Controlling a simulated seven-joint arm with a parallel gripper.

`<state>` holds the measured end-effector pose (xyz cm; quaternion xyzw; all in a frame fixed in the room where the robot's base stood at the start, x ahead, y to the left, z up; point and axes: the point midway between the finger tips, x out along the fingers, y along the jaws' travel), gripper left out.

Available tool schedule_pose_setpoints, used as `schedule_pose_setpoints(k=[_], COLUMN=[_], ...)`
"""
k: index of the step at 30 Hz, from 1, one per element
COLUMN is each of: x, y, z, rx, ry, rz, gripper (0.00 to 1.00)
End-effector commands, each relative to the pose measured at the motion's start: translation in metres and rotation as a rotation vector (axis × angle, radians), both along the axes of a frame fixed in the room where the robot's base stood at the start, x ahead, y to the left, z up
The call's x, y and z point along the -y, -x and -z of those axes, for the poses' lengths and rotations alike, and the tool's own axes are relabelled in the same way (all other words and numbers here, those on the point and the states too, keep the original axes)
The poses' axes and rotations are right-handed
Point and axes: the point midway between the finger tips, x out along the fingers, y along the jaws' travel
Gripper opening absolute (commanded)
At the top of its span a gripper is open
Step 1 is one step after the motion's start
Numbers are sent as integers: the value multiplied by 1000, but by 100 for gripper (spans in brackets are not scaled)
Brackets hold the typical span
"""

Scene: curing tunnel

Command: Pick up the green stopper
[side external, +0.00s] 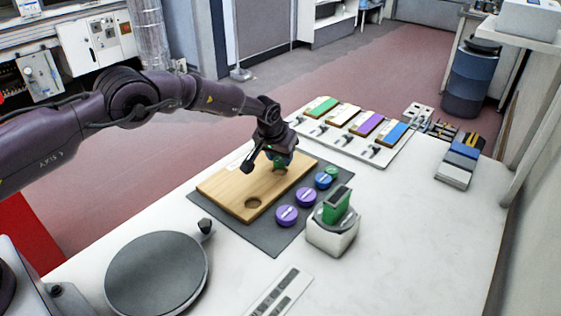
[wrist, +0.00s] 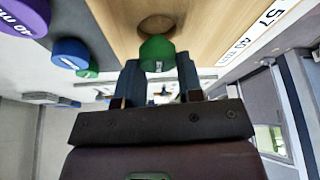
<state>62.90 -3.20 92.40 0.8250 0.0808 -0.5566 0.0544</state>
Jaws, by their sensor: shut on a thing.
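A green stopper (wrist: 157,53) is between the fingertips of my gripper (wrist: 160,80) in the wrist view. In the side view the gripper (side external: 270,160) is over the far part of a wooden board (side external: 225,185), shut on this stopper (side external: 279,167), which is partly hidden by the fingers. A round hole (wrist: 156,25) in the board shows close by the stopper in the wrist view. I cannot tell exactly how high the stopper is above the board. A second green stopper (side external: 331,171) stands on the dark mat beside the board.
A blue stopper (side external: 323,181) and two purple stoppers (side external: 286,215) stand on the grey mat (side external: 272,240). A white device with a green block (side external: 337,205) stands close in front. A rack of coloured blocks (side external: 398,155) is behind. The right of the table is mostly clear.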

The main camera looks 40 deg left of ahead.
Motion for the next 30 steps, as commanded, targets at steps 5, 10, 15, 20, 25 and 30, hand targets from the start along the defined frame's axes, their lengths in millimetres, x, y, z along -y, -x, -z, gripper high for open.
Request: schedule_pose_setpoints(k=[5,10,15,20,25,30], x=[-1,-3,-5,-6,-7,-8], y=[19,47,80,108,128,136], z=[-27,-64,-79,-91,-99,-106], rx=[6,11,10,10,10,11], ry=[0,0,-1,-2,-2,-1], rz=[0,1,0,1,0,-1], gripper=[12,12,12,12,12,12])
